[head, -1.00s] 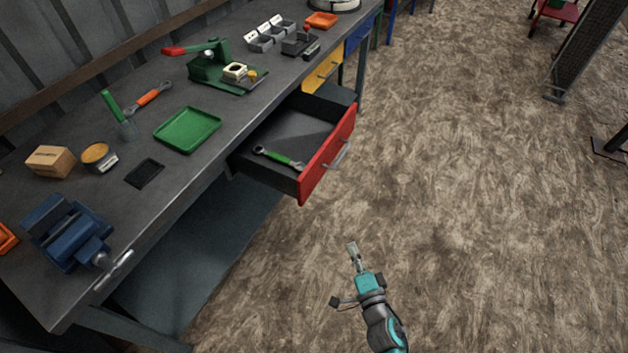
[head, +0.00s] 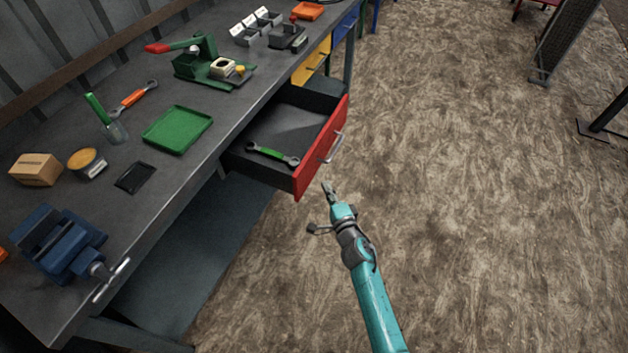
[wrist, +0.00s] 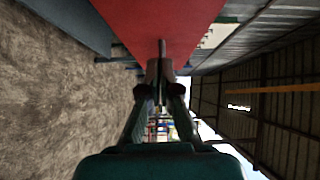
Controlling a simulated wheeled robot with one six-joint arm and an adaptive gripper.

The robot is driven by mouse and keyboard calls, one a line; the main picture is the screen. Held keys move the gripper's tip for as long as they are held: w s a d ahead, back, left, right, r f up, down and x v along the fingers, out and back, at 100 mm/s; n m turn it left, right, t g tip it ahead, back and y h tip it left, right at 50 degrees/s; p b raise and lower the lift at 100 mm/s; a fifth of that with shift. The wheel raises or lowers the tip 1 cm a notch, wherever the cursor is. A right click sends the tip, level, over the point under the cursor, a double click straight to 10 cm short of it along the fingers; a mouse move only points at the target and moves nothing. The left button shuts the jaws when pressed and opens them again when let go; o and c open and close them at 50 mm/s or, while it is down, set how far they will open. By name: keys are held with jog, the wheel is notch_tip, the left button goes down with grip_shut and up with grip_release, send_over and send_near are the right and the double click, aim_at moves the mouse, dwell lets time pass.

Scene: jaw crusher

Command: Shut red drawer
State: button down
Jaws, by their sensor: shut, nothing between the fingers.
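The red drawer (head: 321,151) stands pulled out from the workbench in the head view, its red front facing right with a metal handle (head: 334,148). A green-handled wrench (head: 272,154) lies inside it. My gripper (head: 327,187) is shut and empty, just in front of the drawer's near end and below the handle in the picture. In the wrist view the red front (wrist: 160,22) fills the top, with my shut fingertips (wrist: 160,66) close to it. A thin grey bar, likely the handle, shows right above the fingertips. I cannot tell whether they touch.
The workbench (head: 150,210) runs along the left, with a blue vise (head: 60,243), a green tray (head: 177,129) and a green press (head: 205,65) on it. A yellow drawer (head: 312,62) beyond is shut. The floor on the right is clear near me.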

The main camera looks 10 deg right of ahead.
aim_at(310, 172)
jog(key=shift+w+a, duration=1.7)
jog(key=shift+w, duration=0.2)
jog(key=shift+w+a, duration=0.1)
